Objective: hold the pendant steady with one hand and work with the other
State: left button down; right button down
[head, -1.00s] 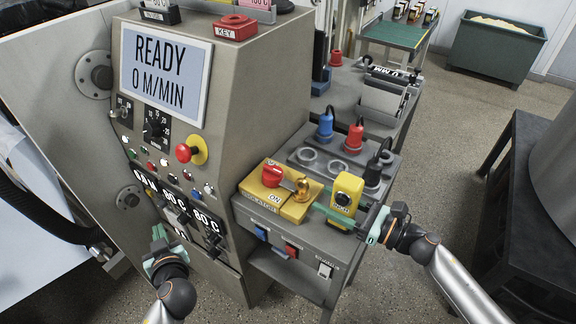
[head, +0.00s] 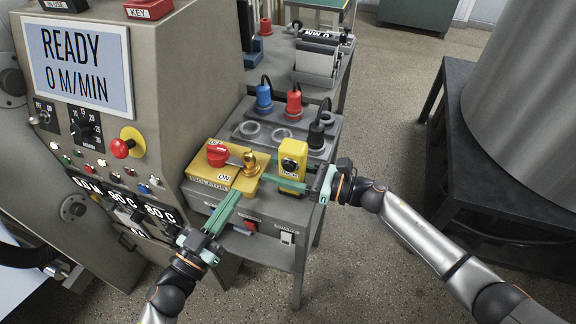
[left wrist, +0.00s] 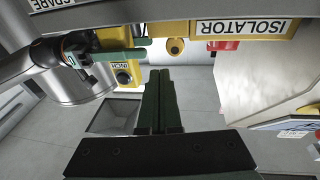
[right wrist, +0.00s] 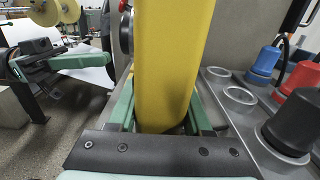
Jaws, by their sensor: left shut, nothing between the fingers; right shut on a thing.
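The pendant (head: 293,152) is a yellow box with a black round button and an INCH label. It stands upright at the right end of the small bench, beside the isolator. My right gripper (head: 288,180) is shut on its lower part from the right. In the right wrist view the pendant (right wrist: 175,65) fills the space between the green fingers. My left gripper (head: 238,195) is shut and empty, with its tips in front of the isolator box, left of and below the pendant. The left wrist view shows the pendant's button face (left wrist: 124,75) beyond the closed fingers (left wrist: 160,98).
The yellow isolator box (head: 218,185) has a red knob and a brass padlock-like piece (head: 250,162). Blue (head: 263,97), red (head: 294,101) and black (head: 316,135) plugs stand behind. The grey control cabinet (head: 165,60) is at left. A dark stand (head: 470,160) is at right.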

aim_at(289, 167)
pick_arm(q)
jog(key=s+d+r+m+g+h, duration=0.4)
jog(key=s+d+m+h, duration=0.2)
jog(key=h, duration=0.4)
jog(key=shift+s+d+r+m, duration=0.4)
jog(key=shift+s+m, duration=0.45)
jog(key=shift+m, duration=0.15)
jog(key=w+d, duration=0.2)
jog(key=w, duration=0.6)
jog(key=shift+w+d, duration=0.2)
jog(key=shift+d, duration=0.15)
jog(key=shift+w, duration=0.15)
dwell(0.6)
jog(key=shift+w+d, duration=0.15)
jog(key=shift+w, duration=0.1)
